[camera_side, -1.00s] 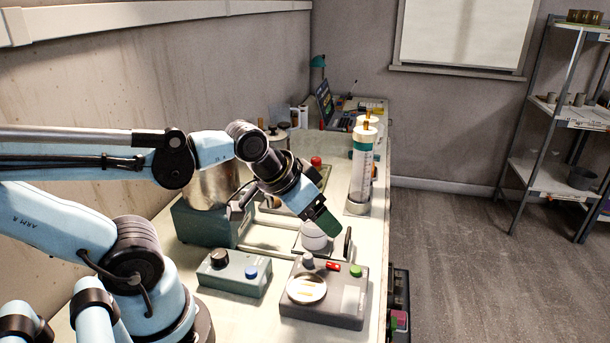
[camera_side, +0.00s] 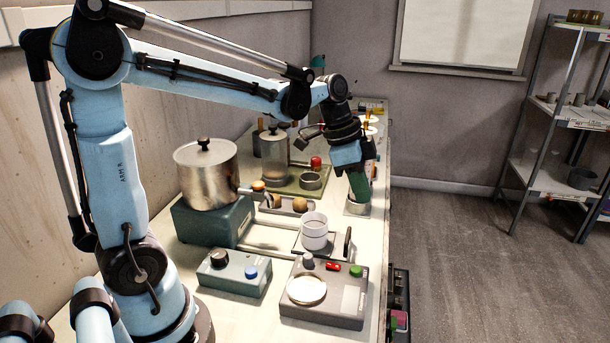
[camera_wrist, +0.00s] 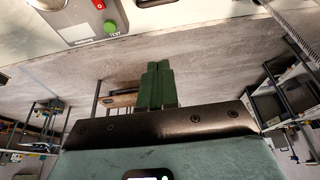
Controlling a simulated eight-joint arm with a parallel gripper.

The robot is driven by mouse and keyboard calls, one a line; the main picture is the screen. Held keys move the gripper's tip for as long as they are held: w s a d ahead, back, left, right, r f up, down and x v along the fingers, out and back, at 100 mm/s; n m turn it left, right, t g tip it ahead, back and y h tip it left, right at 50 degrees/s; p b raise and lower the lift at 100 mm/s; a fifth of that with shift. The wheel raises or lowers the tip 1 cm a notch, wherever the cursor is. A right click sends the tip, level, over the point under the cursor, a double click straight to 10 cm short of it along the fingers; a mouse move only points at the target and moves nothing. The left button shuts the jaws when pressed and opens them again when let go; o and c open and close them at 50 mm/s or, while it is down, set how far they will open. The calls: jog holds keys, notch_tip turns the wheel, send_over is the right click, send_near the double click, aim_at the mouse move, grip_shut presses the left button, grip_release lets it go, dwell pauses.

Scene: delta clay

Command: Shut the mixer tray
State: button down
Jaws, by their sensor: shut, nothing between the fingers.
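The mixer has a teal base (camera_side: 212,223) with a lidded metal pot (camera_side: 207,172) on top. Two pale rails (camera_side: 268,230) run from the base to a flat tray (camera_side: 302,248), which stands out to the right, apart from the base. A white cup (camera_side: 315,231) stands on the tray. A dark upright handle (camera_side: 348,243) is at the tray's right end. My gripper (camera_side: 359,188) is above and behind the handle, in front of the tall cylinder, touching nothing I can make out. Its green fingers (camera_wrist: 157,84) are together and empty in the wrist view.
A grey unit (camera_side: 325,305) with a round pan and a green button is in front of the tray. A small control box (camera_side: 234,273) is left of it. A holder with brown balls (camera_side: 292,205) lies behind the rails. The bench edge is close right of the handle.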

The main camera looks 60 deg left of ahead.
send_over(336, 248)
jog(key=w+d, duration=0.5)
notch_tip(336, 248, down, 9)
jog(key=shift+w+d+f, duration=0.1)
jog(key=shift+d+f, duration=0.05)
jog(key=shift+s+a+f, duration=0.15)
jog(key=shift+s+a, duration=0.8)
jog(key=shift+s+a+f, duration=0.15)
jog(key=shift+s+a, duration=0.35)
jog(key=shift+s+a, duration=1.25)
